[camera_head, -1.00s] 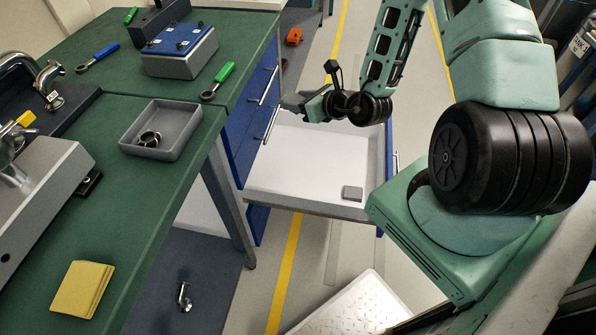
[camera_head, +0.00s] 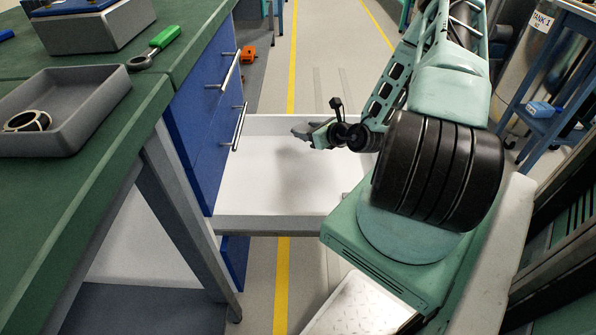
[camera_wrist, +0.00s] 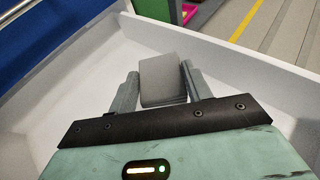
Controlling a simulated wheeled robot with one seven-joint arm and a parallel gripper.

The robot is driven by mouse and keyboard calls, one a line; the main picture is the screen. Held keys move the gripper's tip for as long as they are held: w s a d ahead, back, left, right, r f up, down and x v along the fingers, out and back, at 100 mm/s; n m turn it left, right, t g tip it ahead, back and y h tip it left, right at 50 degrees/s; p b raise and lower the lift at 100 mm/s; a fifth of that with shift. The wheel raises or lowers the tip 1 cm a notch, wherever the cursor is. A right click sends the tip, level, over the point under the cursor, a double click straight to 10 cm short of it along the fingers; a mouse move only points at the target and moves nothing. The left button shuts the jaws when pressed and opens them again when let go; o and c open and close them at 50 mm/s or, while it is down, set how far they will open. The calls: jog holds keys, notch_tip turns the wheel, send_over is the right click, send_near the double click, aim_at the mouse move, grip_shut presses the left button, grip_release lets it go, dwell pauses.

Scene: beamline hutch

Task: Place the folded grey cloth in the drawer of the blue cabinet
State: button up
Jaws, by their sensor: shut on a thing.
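The folded grey cloth (camera_wrist: 163,80) is between the two fingers of my gripper (camera_wrist: 160,90) in the wrist view. My gripper is shut on it, above the white inside of the drawer. In the head view my gripper (camera_head: 304,132) hangs over the open drawer (camera_head: 250,185), and a shadow lies on the drawer floor below it. The cloth is hard to make out there. The drawer is pulled out from the blue cabinet (camera_head: 200,115), under the green bench. My arm hides the drawer's right part.
The green bench (camera_head: 70,205) at left carries a grey tray (camera_head: 100,105) with a metal ring-like part and a green-handled tool (camera_head: 157,46). An orange object (camera_head: 248,53) lies beyond the cabinet. A blue cart (camera_head: 555,120) stands at right.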

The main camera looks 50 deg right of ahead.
aim_at(308, 158)
notch_tip(308, 158, down, 9)
jog(key=shift+r+b, duration=0.1)
jog(key=shift+b, duration=1.15)
jog(key=o, duration=0.9)
jog(key=shift+o, duration=0.2)
jog(key=shift+s+r, duration=0.15)
jog(key=shift+s, duration=0.05)
jog(key=p+v, duration=0.2)
jog(key=v, duration=0.5)
jog(key=shift+s, duration=0.1)
